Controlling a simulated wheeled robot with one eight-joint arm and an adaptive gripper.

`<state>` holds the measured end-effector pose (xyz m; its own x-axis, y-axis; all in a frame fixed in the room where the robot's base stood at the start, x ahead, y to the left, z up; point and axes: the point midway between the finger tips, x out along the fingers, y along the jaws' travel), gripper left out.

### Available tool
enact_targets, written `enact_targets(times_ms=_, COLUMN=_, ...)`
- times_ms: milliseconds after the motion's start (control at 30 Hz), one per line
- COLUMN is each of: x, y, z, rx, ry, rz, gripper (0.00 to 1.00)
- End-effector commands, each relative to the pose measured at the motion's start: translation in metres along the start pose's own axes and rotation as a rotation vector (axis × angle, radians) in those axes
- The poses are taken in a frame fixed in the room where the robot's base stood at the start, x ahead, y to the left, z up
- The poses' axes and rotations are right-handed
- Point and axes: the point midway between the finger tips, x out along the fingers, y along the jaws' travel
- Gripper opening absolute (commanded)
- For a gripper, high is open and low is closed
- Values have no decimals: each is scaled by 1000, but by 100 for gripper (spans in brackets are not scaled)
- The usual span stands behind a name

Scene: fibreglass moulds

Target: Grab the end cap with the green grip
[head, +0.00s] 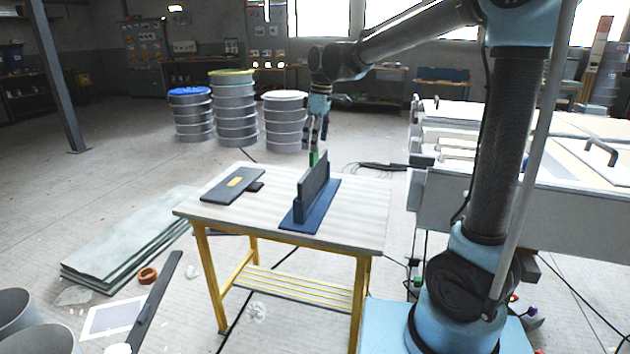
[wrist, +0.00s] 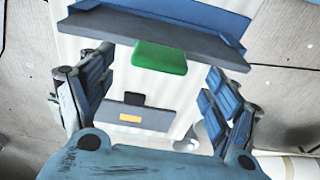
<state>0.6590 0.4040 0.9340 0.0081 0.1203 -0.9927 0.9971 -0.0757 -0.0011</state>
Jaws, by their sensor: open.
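The end cap is a dark grey panel (head: 313,185) standing upright in a blue holder (head: 328,205) on the table. Its green grip (head: 313,158) shows at the panel's upper edge, just under my gripper (head: 316,138). In the wrist view the green grip (wrist: 160,57) projects from the dark panel (wrist: 150,36) and appears between the spread fingers of my gripper (wrist: 158,72), with a gap on both sides. My gripper is open and empty. In the head view the fingers partly hide the grip, so contact there cannot be told.
A flat dark panel with a yellow grip (head: 235,182) lies on the left of the wooden-topped table (head: 350,232). White machinery (head: 500,190) stands right of the table. Stacked drums (head: 235,115) stand behind. Sheets (head: 125,240) lie on the floor at left.

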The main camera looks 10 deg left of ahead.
Motion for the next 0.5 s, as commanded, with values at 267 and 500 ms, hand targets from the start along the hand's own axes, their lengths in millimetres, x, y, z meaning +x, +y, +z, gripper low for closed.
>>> enact_targets(times_ms=267, x=19, y=1, z=1, rx=0, ry=0, rz=0, gripper=82)
enact_targets(times_ms=500, x=49, y=2, z=3, rx=0, ry=0, rz=0, gripper=82)
